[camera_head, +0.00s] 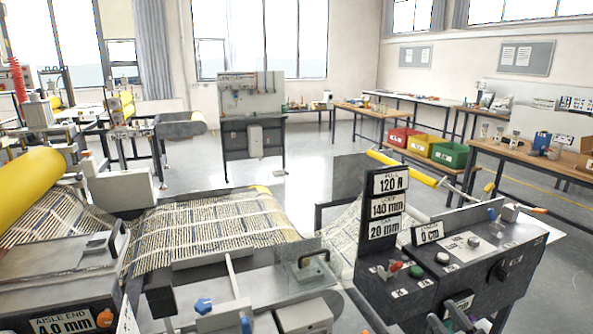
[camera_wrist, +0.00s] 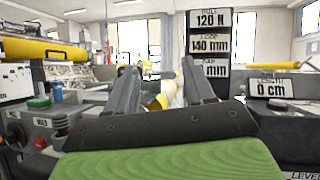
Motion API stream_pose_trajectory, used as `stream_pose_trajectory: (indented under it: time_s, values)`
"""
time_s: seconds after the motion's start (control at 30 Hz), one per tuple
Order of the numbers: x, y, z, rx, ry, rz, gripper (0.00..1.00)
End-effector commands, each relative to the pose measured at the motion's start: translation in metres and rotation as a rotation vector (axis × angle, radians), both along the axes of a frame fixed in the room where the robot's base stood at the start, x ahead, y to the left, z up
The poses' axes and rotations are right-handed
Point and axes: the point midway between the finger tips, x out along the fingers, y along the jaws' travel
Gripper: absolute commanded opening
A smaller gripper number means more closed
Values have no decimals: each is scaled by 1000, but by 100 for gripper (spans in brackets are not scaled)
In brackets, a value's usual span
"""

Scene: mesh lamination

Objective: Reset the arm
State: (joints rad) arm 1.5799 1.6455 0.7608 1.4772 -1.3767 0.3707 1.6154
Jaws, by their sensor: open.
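My gripper (camera_wrist: 158,84) shows in the wrist view with its two dark fingers apart and nothing between them. The fingers point forward and slightly up in front of the machine. A green ribbed part fills the bottom of that view. I cannot make out my arm or gripper in the head view. The sign column (camera_wrist: 210,45) also shows behind the fingers in the wrist view, with a 0 cm sign (camera_wrist: 270,89) to the right.
A patterned mesh web (camera_head: 210,235) runs across the machine, with a yellow roller (camera_head: 30,182) at the left. A clear plate with a dark handle (camera_head: 313,258) sits at the front. Red, yellow and green bins (camera_head: 448,154) stand by the right benches. Open floor (camera_head: 310,165) lies behind the machine.

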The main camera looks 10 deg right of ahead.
Motion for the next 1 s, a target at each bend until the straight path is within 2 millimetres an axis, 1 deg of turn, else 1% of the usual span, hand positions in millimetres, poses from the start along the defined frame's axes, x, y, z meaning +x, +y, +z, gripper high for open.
stream_pose_trajectory:
  time_s: [0.17, 0.27, 0.37, 0.4, 0.47, 0.5, 0.57, 0.6, 0.67, 0.7, 0.77, 0.8, 0.87, 0.9, 0.97, 1.0]
  values:
    - [29, 47, 8, -175, 79, 111, 53]
    - [46, 84, 10, -318, 129, 195, 53]
    - [58, 128, 10, -498, 178, 296, 53]
    - [62, 148, 10, -586, 199, 342, 53]
    - [63, 181, 8, -741, 222, 422, 53]
    - [62, 204, 8, -860, 235, 481, 53]
    - [55, 236, 6, -1052, 246, 567, 53]
    - [48, 253, 6, -1180, 247, 622, 53]
    - [35, 275, 8, -1367, 237, 694, 53]
    - [25, 287, 10, -1490, 227, 737, 53]
    - [9, 301, 17, -1669, 200, 793, 53]
    - [-4, 308, 22, -1785, 180, 824, 53]
    - [-23, 316, 33, -1952, 142, 859, 53]
    - [-37, 319, 42, -2057, 115, 875, 53]
    - [-58, 323, 56, -2207, 67, 889, 53]
    - [-74, 325, 65, -2297, 36, 894, 53]
